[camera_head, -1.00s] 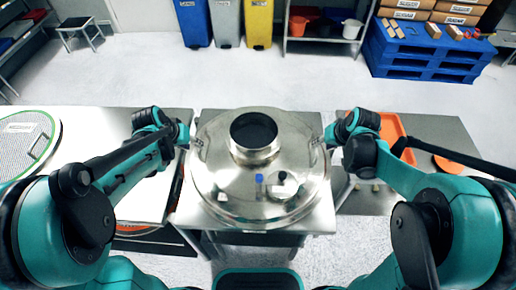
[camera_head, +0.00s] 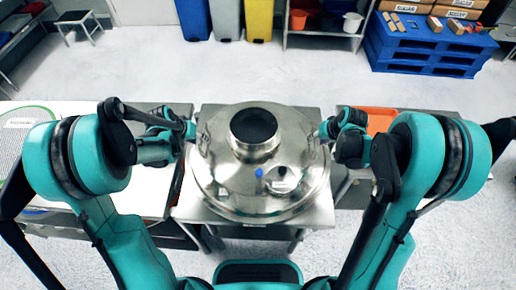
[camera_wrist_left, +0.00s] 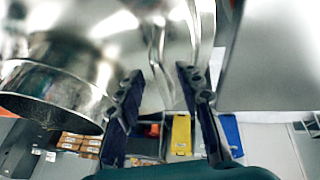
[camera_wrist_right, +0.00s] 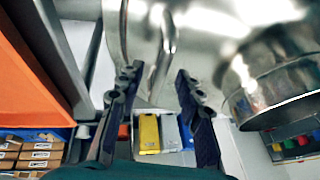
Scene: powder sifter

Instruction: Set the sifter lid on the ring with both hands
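The sifter lid (camera_head: 225,165) is a shiny steel dome with a wide open neck, a blue knob and a small round port. It appears level over the round steel ring (camera_head: 203,199) on the middle stand; whether it sits fully down I cannot tell. My left gripper (camera_head: 190,130) is at the lid's left side. In the left wrist view its fingers (camera_wrist_left: 163,108) are spread, with a bent side handle (camera_wrist_left: 158,62) just beyond and between them. My right gripper (camera_head: 326,130) is at the right side, its fingers (camera_wrist_right: 153,105) also spread about the other handle (camera_wrist_right: 160,65).
A white-topped table (camera_head: 150,190) with a round mesh screen (camera_head: 12,145) is to the left. An orange tray (camera_head: 380,120) lies on the right table. Bins, a shelf and a blue pallet (camera_head: 430,52) stand at the back, across clear floor.

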